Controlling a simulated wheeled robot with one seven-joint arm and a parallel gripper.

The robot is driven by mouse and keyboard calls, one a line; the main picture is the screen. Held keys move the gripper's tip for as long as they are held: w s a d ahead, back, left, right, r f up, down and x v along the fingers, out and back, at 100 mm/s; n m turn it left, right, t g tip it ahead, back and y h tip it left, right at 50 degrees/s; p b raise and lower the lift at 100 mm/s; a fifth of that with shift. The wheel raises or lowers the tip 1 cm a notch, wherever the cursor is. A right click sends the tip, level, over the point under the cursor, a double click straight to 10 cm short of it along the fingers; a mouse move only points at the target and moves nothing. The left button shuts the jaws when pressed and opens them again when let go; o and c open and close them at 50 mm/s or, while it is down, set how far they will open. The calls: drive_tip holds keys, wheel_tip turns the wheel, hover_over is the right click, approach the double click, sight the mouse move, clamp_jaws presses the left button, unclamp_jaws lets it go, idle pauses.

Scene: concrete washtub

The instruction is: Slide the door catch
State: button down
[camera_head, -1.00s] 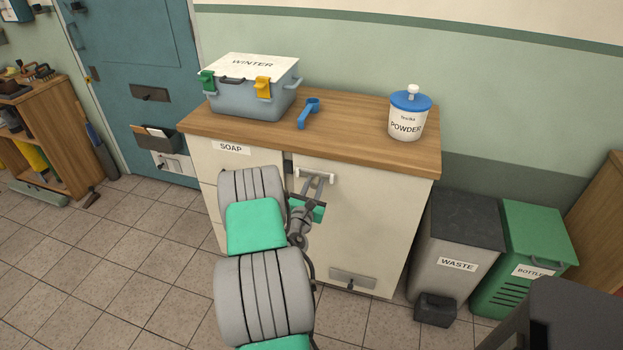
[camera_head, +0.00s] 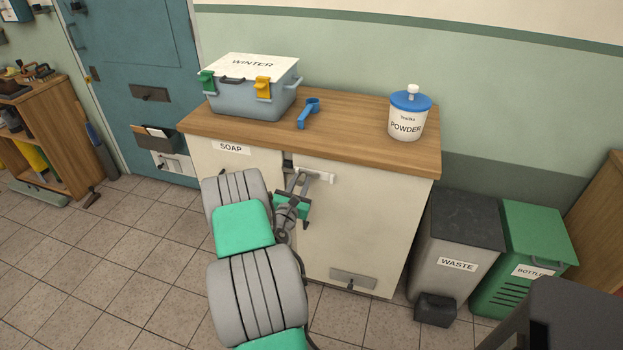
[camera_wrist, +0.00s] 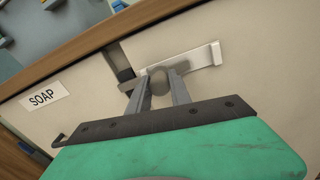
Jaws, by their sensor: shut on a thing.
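The door catch is a pale bar (camera_head: 320,177) with a round grey knob, mounted near the top of the cream cabinet door (camera_head: 350,225). In the wrist view the bar (camera_wrist: 201,57) runs to the right of the knob (camera_wrist: 158,80), and the knob is at the bar's left end, close to the dark gap (camera_wrist: 122,72) beside the door. My gripper (camera_head: 299,177) is shut on the knob; in the wrist view its two fingers (camera_wrist: 160,88) stand on either side of it. In the head view the fingers hide the knob.
The wooden counter (camera_head: 350,133) overhangs just above the catch. On it are a grey box (camera_head: 240,97) with a white lid, a blue scoop (camera_head: 308,112) and a powder tub (camera_head: 407,120). A waste bin (camera_head: 455,240) stands right of the cabinet.

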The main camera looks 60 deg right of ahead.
sight(299, 184)
drive_tip(key=c, duration=1.2)
unclamp_jaws()
drive_tip(key=shift+b+v, duration=0.45)
drive_tip(key=shift+v, duration=1.25)
drive_tip(key=v, duration=0.3)
drive_tip(key=shift+a+b, duration=0.3)
drive_tip(key=shift+b, duration=0.05)
